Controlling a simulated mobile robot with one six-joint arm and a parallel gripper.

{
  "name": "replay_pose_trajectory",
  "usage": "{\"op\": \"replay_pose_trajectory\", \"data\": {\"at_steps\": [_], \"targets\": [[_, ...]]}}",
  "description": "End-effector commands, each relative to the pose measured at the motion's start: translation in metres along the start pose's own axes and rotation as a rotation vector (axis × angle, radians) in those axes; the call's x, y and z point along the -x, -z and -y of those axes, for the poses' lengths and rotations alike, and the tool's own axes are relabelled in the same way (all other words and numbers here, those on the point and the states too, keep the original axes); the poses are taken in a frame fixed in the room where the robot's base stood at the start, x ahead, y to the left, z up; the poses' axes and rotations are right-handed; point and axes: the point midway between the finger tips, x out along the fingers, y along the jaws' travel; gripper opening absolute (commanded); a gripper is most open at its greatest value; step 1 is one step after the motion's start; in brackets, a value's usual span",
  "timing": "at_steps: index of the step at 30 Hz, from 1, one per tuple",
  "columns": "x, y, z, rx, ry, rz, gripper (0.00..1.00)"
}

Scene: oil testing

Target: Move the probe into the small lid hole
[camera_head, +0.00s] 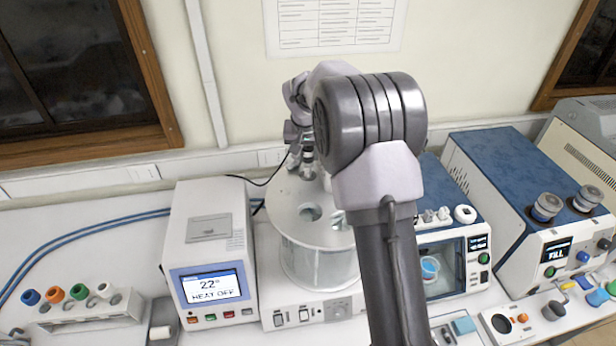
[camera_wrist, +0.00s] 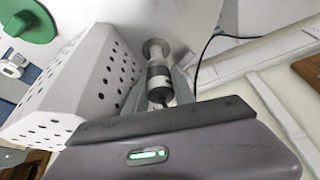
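The probe (camera_wrist: 157,80) is a small metal cylinder with a dark end, seen between the fingers of my gripper (camera_wrist: 160,92) in the wrist view. My gripper looks shut on it. In the head view my gripper (camera_head: 304,160) is over the back of the round pale lid (camera_head: 288,208) of a clear bath vessel (camera_head: 318,265). One lid hole (camera_head: 310,212) shows near the middle and another (camera_head: 340,220) is partly hidden by my arm.
A heater unit (camera_head: 208,250) reading "HEAT OFF" stands left of the bath. A thin black cable (camera_head: 247,179) runs behind it toward my gripper. A blue-topped instrument (camera_head: 430,205) stands to the right. A white perforated housing (camera_wrist: 88,85) is close in the wrist view.

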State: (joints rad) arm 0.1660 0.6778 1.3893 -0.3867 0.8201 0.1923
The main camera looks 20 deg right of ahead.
Motion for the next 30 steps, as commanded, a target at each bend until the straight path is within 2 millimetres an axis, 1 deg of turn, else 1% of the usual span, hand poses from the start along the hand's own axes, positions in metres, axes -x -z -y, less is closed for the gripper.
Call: {"op": "replay_pose_trajectory", "data": {"at_steps": [1, 3, 30], "targets": [[0.0001, 0.0001, 0.0000, 0.000, 0.000, 0.000, 0.42], [0.0001, 0.0002, -0.0002, 0.000, 0.000, 0.000, 0.55], [0.0007, 0.0000, -0.0019, -0.002, -0.002, 0.001, 0.55]]}}
